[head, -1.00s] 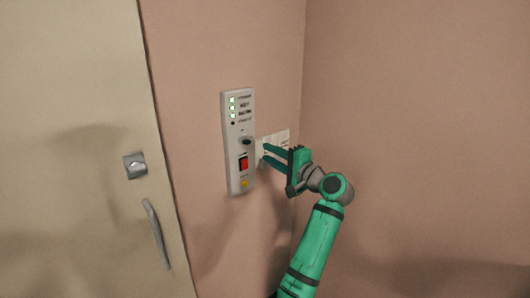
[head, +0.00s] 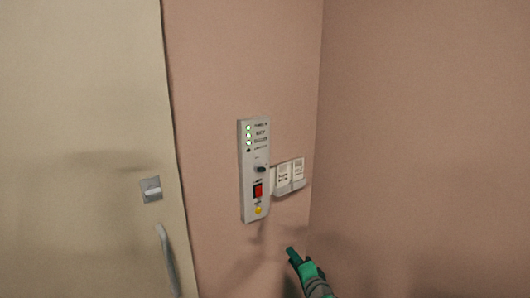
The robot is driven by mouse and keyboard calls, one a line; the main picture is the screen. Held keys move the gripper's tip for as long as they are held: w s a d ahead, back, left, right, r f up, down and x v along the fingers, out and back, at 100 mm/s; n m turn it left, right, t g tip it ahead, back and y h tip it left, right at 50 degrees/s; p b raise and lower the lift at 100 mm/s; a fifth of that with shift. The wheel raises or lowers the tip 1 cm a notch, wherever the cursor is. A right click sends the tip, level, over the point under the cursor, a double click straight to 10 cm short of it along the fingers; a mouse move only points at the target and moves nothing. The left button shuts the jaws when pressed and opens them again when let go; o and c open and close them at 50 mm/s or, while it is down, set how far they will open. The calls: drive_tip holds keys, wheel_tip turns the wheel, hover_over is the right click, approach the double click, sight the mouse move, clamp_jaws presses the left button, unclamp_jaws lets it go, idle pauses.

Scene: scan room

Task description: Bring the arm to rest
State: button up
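My gripper (head: 293,253) shows at the bottom of the head view, right of centre. It is green with a dark band behind it, and most of my arm is out of the frame. It is below the wall panel and apart from it. Its fingers overlap from this angle, so I cannot tell whether they are open or shut. I see nothing held in it.
A grey control panel (head: 247,200) is on the pink wall, with lit green lights, a dark knob (head: 261,169), a red switch (head: 258,190) and a yellow button (head: 258,210). A card holder (head: 289,188) is beside it. A beige door (head: 80,120) stands left. The right wall is bare.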

drive_tip(key=s+f+n+h, duration=0.3)
drive_tip(key=s+f+h, duration=0.1)
drive_tip(key=s+f, duration=1.65)
drive_tip(key=s+a+f+n+h, duration=0.1)
drive_tip(key=s+a+n, duration=0.25)
drive_tip(key=s, duration=1.45)
drive_tip(key=s+a+r+n, duration=0.2)
drive_tip(key=s+r, duration=0.3)
drive_tip(key=s, duration=0.5)
drive_tip(key=s+a+r+n, duration=0.3)
drive_tip(key=s+r, duration=0.3)
drive_tip(key=s, duration=0.4)
drive_tip(key=shift+s+a, duration=0.3)
drive_tip(key=shift+a, duration=0.35)
drive_tip(key=shift+w+n, duration=0.15)
drive_tip(key=shift+n, duration=0.1)
drive_tip(key=shift+c, duration=0.6)
